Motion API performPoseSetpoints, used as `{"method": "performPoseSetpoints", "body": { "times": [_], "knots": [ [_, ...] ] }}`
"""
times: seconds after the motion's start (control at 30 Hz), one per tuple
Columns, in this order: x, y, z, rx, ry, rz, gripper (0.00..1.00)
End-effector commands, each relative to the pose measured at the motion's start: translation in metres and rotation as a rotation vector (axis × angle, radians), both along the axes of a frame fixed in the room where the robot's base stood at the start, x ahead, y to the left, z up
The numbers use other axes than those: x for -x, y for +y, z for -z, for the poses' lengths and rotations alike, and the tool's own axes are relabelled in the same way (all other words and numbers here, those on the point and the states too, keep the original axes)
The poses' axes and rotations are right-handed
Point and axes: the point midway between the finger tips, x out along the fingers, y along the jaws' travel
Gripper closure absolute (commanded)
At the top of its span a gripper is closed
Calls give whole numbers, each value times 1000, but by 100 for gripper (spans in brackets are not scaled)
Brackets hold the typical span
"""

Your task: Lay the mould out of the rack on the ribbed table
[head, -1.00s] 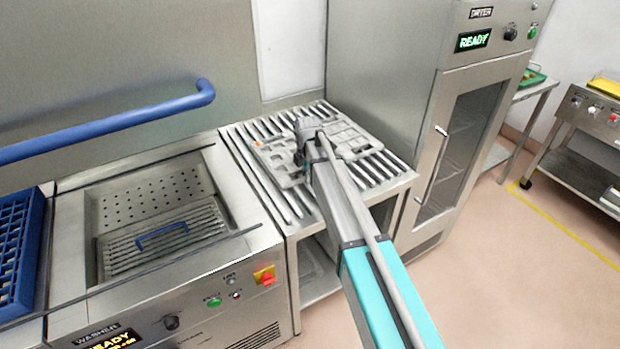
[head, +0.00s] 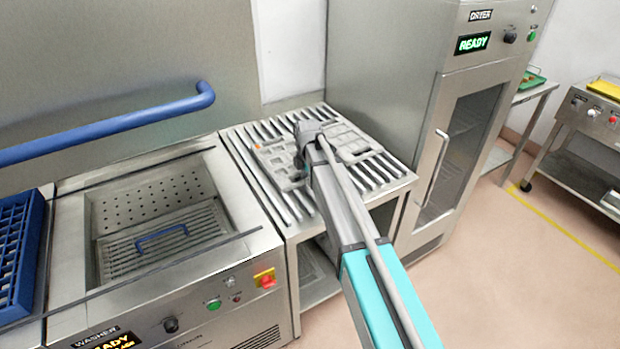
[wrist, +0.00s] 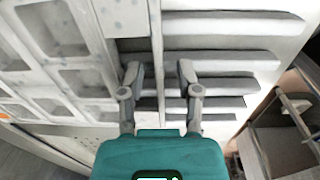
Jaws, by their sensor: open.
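The mould (head: 277,158) is a flat grey plate with several recessed cavities, with a small orange mark near its left end. It lies on the ribbed table (head: 388,178), across the metal ribs. In the wrist view the mould (wrist: 62,62) fills the left side, with the ribs (wrist: 225,60) to the right. My gripper (wrist: 160,74) is open, with its two fingers apart on either side of a pale narrow strip that seems to be part of the mould. I cannot tell if they touch it. In the head view my arm covers the middle of the mould.
The washer (head: 250,255) with its sunken basin adjoins the table on the left, with a blue rail (head: 110,122) above it. A blue rack (head: 18,255) is at the far left. The tall dryer (head: 400,90) stands close on the right. Floor is clear at right front.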

Motion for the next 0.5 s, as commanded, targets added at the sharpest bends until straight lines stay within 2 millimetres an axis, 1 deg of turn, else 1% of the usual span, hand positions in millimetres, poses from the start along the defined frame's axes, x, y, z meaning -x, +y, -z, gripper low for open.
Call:
{"method": "performPoseSetpoints", "body": {
  "times": [0.27,0.5],
  "knots": [
    [0,0,-12,0,0,0,56],
    [1,-1,-30,0,0,0,56]
  ]
}}
